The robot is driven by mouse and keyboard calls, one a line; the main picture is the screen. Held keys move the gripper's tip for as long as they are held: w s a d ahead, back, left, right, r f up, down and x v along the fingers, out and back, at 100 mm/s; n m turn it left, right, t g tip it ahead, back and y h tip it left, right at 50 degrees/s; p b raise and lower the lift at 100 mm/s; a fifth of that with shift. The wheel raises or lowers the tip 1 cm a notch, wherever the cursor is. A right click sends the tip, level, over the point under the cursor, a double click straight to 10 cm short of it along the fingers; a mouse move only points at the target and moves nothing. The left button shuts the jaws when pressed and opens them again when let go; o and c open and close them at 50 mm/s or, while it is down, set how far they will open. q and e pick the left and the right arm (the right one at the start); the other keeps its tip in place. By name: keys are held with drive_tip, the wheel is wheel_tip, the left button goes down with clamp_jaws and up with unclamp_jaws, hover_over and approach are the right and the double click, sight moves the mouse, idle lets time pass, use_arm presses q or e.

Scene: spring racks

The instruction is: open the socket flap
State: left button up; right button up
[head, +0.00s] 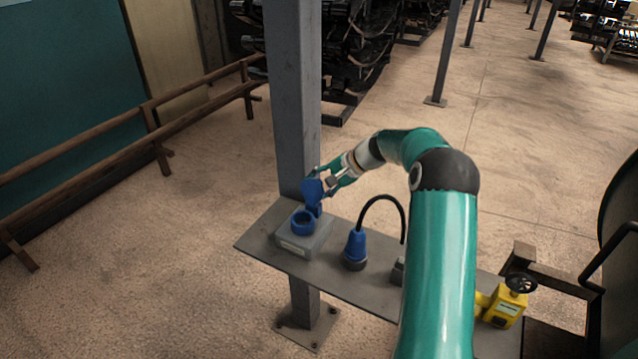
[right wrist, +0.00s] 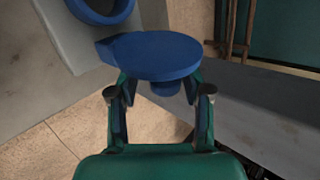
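The blue socket flap (head: 313,191) stands raised, tilted up from the blue socket ring (head: 303,222) on a grey box (head: 290,246). The socket's mouth is uncovered. My right gripper (head: 330,184) is at the flap, on its right side. In the right wrist view the flap (right wrist: 155,55) is a round disc with a short knob, and the socket ring (right wrist: 100,10) shows at the top left. The fingers (right wrist: 160,85) are spread apart, one on each side of the knob. Their tips reach the flap's edge; contact is unclear. My left gripper is not in view.
The box sits on a grey shelf (head: 262,246) by a steel post (head: 292,100). A blue plug (head: 355,248) with a black cable stands right of the box. A yellow valve (head: 505,306) is farther right, beyond my right arm.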

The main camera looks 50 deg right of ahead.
drive_tip(key=shift+r, duration=0.3)
drive_tip(key=shift+r, duration=0.1)
drive_tip(key=shift+s+d+r, duration=0.15)
drive_tip(key=shift+s, duration=0.05)
drive_tip(key=v, duration=1.1)
drive_tip(key=shift+s, duration=0.2)
